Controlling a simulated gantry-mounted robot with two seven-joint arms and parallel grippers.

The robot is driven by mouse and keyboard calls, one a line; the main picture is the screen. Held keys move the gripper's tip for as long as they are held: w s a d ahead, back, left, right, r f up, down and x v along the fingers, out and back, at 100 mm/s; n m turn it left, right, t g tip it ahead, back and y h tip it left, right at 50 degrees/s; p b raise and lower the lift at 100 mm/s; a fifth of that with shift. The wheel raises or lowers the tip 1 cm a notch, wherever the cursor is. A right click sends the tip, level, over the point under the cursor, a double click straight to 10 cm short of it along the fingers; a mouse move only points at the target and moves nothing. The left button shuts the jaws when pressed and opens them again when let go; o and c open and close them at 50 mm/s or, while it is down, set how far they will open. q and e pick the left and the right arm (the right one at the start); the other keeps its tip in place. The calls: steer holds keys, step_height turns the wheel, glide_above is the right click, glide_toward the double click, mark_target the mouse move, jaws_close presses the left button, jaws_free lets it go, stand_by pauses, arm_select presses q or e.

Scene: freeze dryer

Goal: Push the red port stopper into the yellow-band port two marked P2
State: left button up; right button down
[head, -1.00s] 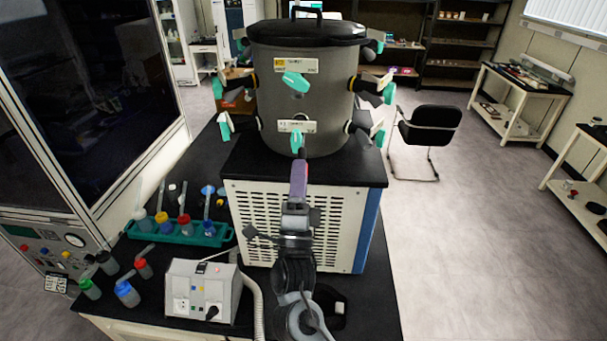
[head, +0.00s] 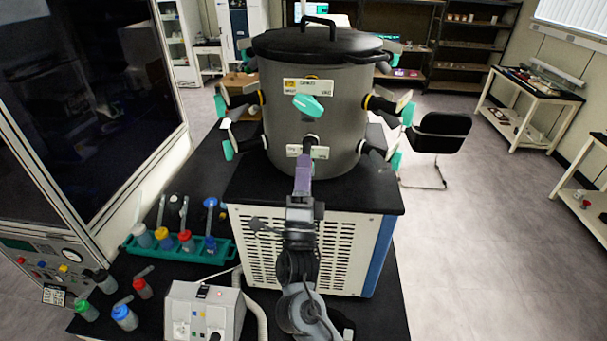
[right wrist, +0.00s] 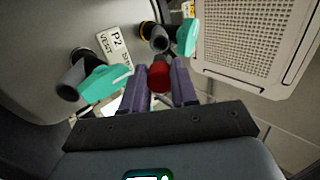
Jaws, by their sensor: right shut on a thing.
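The grey drum chamber (head: 340,110) carries ports with teal handles around its side. My right gripper (head: 304,162) reaches up to the lower front of the drum, its purple fingers over the lower label (head: 319,153). In the right wrist view, the right gripper (right wrist: 159,88) is shut on the red stopper (right wrist: 159,76). The P2 label (right wrist: 115,44) is on the drum wall beyond the fingers. A yellow-band port (right wrist: 153,36) points out beyond the stopper, apart from it in the picture. The stopper is hidden in the head view. My left gripper is not in view.
A black port with a teal handle (right wrist: 105,82) sits close left of the fingers. The white vented cabinet (head: 275,240) stands under the drum. A green rack (head: 180,252) of bottles and a grey control box (head: 200,312) stand at the left.

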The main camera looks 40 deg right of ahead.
mark_target(305, 145)
steer(key=shift+p+x, duration=0.4)
steer(key=shift+x, duration=1.3)
steer(key=shift+w+d+r, duration=0.1)
steer(key=shift+d, duration=0.05)
steer(key=shift+w, duration=0.1)
steer(key=shift+w+r, duration=0.1)
steer(key=shift+r, duration=0.05)
steer(key=shift+w+d+r+b, duration=0.3)
steer(key=shift+d+r, duration=0.05)
stand_by(0.6)
steer(key=shift+w+d+r, duration=0.15)
steer(key=shift+r, duration=0.05)
stand_by(0.5)
steer(key=shift+w+d+r, duration=0.15)
steer(key=shift+d+r, duration=0.05)
steer(key=shift+r, duration=0.05)
